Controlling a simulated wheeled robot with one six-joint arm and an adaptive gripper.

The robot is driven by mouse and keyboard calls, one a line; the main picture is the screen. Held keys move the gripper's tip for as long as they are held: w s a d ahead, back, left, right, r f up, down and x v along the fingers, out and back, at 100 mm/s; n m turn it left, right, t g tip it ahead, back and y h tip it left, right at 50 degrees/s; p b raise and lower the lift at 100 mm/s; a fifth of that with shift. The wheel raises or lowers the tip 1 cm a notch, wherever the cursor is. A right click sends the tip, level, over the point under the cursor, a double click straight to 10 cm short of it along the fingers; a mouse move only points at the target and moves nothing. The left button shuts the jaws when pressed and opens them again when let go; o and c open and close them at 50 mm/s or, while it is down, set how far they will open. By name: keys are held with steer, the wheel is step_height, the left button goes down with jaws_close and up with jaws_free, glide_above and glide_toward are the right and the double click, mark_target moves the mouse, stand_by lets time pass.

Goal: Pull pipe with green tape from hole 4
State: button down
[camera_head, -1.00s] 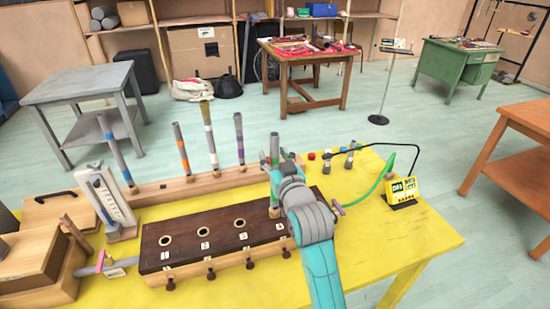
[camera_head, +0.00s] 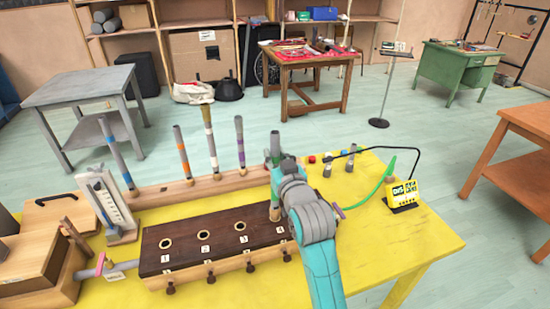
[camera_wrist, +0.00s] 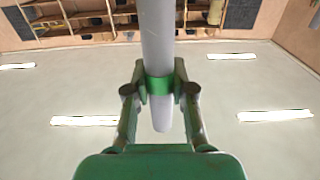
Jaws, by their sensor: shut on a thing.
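A grey pipe with green tape (camera_head: 275,144) stands upright at hole 4, at the right end of a dark wooden block (camera_head: 222,251). Its lower part shows at the block's top, partly behind my arm, so I cannot tell how deep it sits. My gripper (camera_head: 280,163) is shut on this pipe. In the wrist view, the fingers (camera_wrist: 160,88) close around the pipe (camera_wrist: 158,40) at its green band. Holes 1, 2 and 3 of the block show as empty, light-rimmed openings with number labels in front.
Behind the block, a wooden rack (camera_head: 200,190) holds several upright taped pipes. A yellow display box (camera_head: 402,193) with a green cable stands to the right. A gauge on a stand (camera_head: 107,200) and wooden boxes (camera_head: 45,250) are at left. The yellow table (camera_head: 400,240) is clear at front right.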

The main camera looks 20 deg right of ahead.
steer(key=shift+r, duration=0.9)
